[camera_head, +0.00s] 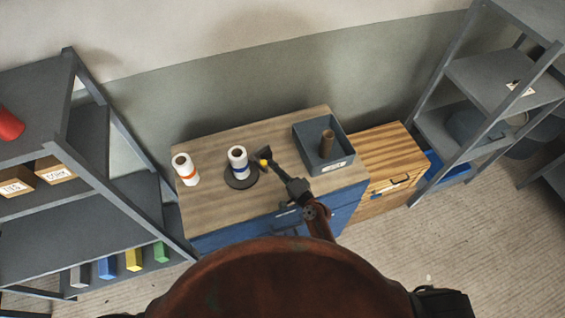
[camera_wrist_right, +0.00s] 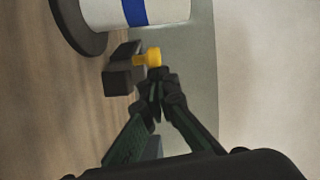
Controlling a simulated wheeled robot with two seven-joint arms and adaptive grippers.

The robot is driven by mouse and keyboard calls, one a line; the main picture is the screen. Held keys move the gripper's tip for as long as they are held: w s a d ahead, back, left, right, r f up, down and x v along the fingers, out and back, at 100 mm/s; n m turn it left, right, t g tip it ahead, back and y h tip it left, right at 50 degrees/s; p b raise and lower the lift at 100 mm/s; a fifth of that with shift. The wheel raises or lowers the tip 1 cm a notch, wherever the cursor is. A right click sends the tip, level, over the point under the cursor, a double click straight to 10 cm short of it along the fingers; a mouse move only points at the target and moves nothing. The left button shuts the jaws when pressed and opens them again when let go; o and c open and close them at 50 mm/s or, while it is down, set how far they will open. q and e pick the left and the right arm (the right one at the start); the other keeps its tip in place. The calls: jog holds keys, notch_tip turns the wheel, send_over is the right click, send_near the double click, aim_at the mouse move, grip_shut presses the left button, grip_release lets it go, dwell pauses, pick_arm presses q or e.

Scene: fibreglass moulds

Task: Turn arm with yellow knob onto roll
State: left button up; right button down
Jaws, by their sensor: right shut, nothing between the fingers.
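A white roll with a blue band (camera_head: 238,158) stands upright on a dark round base (camera_head: 240,183) on the wooden workbench top (camera_head: 215,212). The roll's side also shows at the top of the right wrist view (camera_wrist_right: 165,10). A dark arm (camera_head: 265,152) with a yellow knob (camera_head: 263,162) stands just right of the roll, apart from it in the head view. In the right wrist view, the knob (camera_wrist_right: 150,57) sticks out from the dark arm (camera_wrist_right: 122,73). My right gripper (camera_wrist_right: 157,88) is shut and empty, its tips right at the knob; I cannot tell whether they touch. My left gripper is out of view.
A white roll with an orange band (camera_head: 186,170) stands at the bench's left. A grey bin (camera_head: 345,161) holding a brown tube (camera_head: 326,143) sits at the right. Shelves (camera_head: 110,228) stand left, more shelves (camera_head: 505,75) right. The front left bench top is clear.

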jog(key=a, duration=0.2)
jog(key=shift+s+a, duration=0.2)
jog(key=shift+a, duration=0.2)
jog(key=shift+w+a+p, duration=0.1)
jog(key=shift+a+p, duration=0.4)
jog(key=shift+a, duration=0.9)
jog(key=s+a+b+v, duration=0.1)
jog(key=a+v, duration=0.1)
jog(key=v, duration=0.9)
jog(key=shift+s+r, duration=0.3)
jog(key=shift+s, duration=0.05)
jog(key=shift+d, duration=0.1)
